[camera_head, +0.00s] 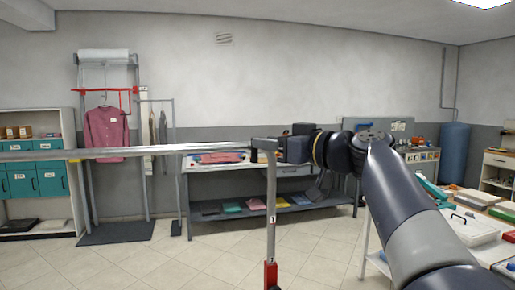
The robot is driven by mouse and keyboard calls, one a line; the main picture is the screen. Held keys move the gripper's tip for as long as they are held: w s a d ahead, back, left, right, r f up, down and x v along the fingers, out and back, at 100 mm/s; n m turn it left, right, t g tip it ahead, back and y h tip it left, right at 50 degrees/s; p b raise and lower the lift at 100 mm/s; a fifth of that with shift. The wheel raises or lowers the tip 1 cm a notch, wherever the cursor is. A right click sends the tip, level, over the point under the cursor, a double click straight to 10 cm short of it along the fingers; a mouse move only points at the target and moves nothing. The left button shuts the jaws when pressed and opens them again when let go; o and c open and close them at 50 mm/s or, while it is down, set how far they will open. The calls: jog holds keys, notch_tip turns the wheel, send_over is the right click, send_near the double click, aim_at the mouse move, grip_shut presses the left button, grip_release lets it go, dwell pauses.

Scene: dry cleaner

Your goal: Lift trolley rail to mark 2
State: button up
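The trolley rail (150,151) is a grey metal bar running level across the picture from the left edge. Its right end meets the top of a grey upright post (271,190). The post carries small white marks with digits, one readable as about 1 (271,219); the others are too small to read. A red sleeve (270,274) sits low on the post. My gripper (265,145) is at the rail's right end, by the post's top corner, and overlaps it. Whether the fingers are closed around the rail is too small to tell.
A work table (230,166) with folded cloths stands behind the rail. A garment stand with a pink shirt (106,127) is at left, beside teal drawers (40,180). A cluttered counter with a white box (466,226) is at right. Tiled floor in front is clear.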

jog(key=b+v, duration=0.1)
jog(key=v, duration=0.5)
jog(key=p+x, duration=0.3)
jog(key=x, duration=0.7)
jog(key=shift+w+a+p, duration=0.25)
jog(key=shift+p, duration=0.05)
jog(key=shift+f, duration=0.15)
